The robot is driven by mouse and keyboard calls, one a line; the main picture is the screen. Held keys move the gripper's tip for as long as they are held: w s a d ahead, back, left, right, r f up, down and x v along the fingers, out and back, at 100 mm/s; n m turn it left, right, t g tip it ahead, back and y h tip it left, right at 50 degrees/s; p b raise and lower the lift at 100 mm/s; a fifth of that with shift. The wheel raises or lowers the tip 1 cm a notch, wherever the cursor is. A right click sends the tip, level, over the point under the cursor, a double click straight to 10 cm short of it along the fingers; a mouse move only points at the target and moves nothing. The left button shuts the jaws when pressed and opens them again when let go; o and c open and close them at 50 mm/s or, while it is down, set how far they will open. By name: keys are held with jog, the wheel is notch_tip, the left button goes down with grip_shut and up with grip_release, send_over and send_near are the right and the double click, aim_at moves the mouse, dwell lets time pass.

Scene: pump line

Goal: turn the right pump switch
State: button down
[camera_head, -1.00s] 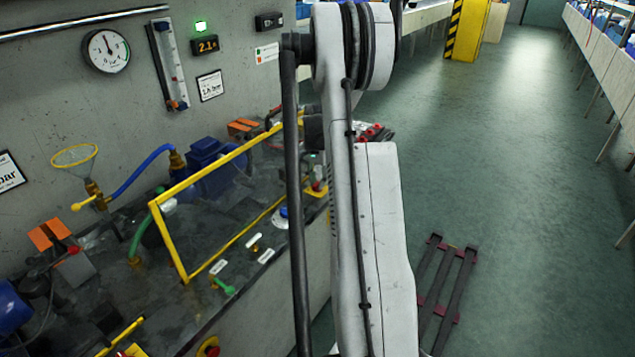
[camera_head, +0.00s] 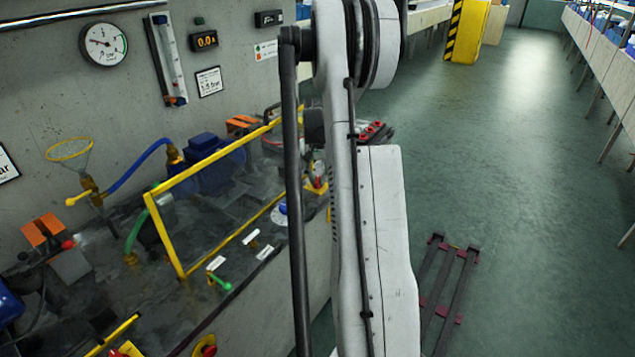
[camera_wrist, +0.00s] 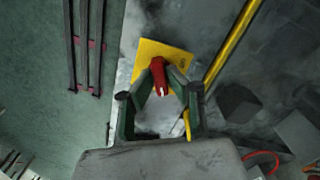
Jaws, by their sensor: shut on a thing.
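The right pump switch (camera_wrist: 157,68) has a red handle on a yellow plate (camera_wrist: 150,50) in the wrist view. My gripper (camera_wrist: 161,90) has its dark green fingers closed in on both sides of the red handle. The fingers partly cover the handle's near end. My gripper is mostly hidden there.
A clear guard with a yellow frame (camera_head: 165,240) stands on the bench; its bar (camera_wrist: 225,60) runs right of the switch in the wrist view. A gauge (camera_head: 103,44) and a display reading about 0.0 (camera_head: 204,40) hang on the wall. A dark pallet (camera_head: 445,290) lies on the floor.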

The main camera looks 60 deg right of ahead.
aim_at(318, 179)
jog(key=n+b, duration=0.2)
jog(key=n, duration=0.4)
jog(key=n+b, duration=0.1)
jog(key=n, duration=0.5)
jog(key=shift+n+b, duration=0.3)
dwell(0.4)
jog(key=c, duration=1.7)
grip_release()
jog(key=shift+r, duration=0.15)
notch_tip(318, 179, up, 12)
jog(key=shift+f, duration=0.1)
